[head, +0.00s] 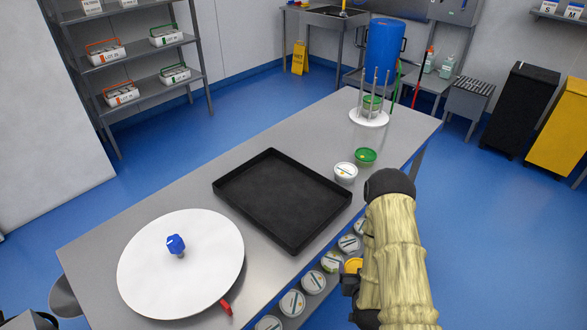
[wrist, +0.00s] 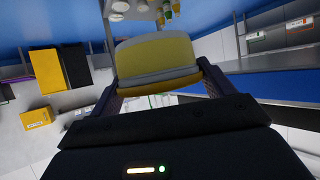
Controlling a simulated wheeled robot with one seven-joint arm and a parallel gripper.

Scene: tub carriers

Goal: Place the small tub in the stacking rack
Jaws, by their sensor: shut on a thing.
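My gripper (head: 350,282) is low beside the table's front edge, below the fur-like tan sleeve of my arm. It is shut on a small tub with a yellow top (head: 354,265). In the wrist view, the small tub (wrist: 155,55) sits between the two fingers, yellow with a pale band. The stacking rack (head: 369,118) stands at the table's far end, well away from my gripper. It has a white round base and upright metal posts, with a green-lidded tub (head: 372,102) between the posts.
A white-lidded tub (head: 346,171) and a green-lidded tub (head: 365,156) stand on the table before the rack. A black tray (head: 283,197) and a white turntable (head: 150,270) take up the nearer tabletop. Several tubs (head: 313,281) line a lower shelf. A blue container (head: 384,45) stands behind.

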